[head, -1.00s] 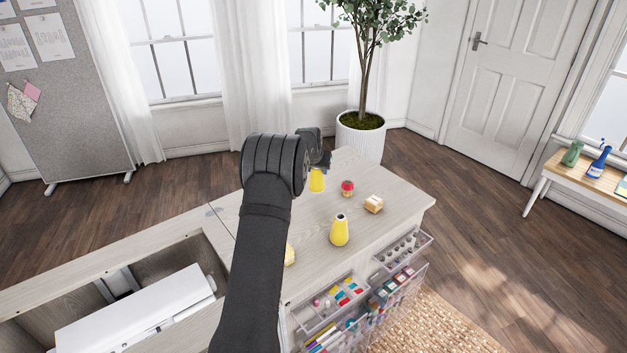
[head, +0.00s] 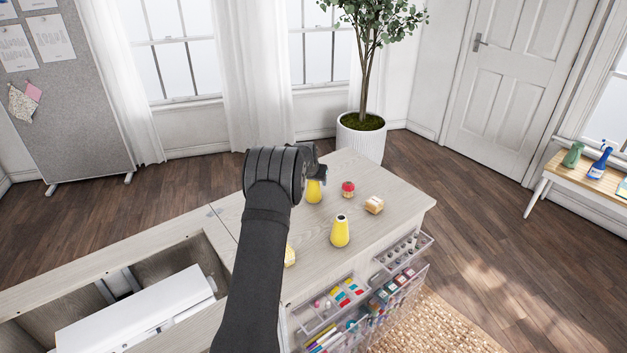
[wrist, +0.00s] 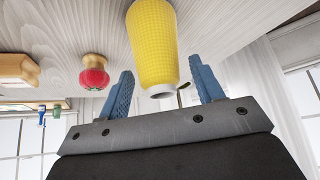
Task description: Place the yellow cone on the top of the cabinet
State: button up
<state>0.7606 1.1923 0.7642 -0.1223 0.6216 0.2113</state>
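A yellow cone (head: 314,194) is on the pale wooden cabinet top (head: 378,232), just below my gripper (head: 320,178). The fingers of my gripper (wrist: 163,90) are apart, with a gap on each side of the cone. The cone's base is cut off in the wrist view. A second yellow cone (head: 340,232) stands upright nearer the front. Another yellow thing (head: 289,257) is partly hidden behind my arm.
A red-topped object (head: 347,189) and a small wooden block-like object (head: 374,205) are right of the cone. Open clear drawers (head: 345,300) with sewing supplies stick out at the front. A white machine (head: 140,312) lies in the left recess. The cabinet's right front corner is clear.

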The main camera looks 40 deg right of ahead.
jog(key=shift+s+a+r, duration=0.1)
jog(key=shift+r, duration=0.3)
jog(key=v, duration=1.1)
jog(key=shift+r, duration=0.2)
jog(key=x, duration=1.2)
jog(key=shift+f, duration=0.2)
jog(key=shift+a+r, duration=0.1)
jog(key=shift+r, duration=1.75)
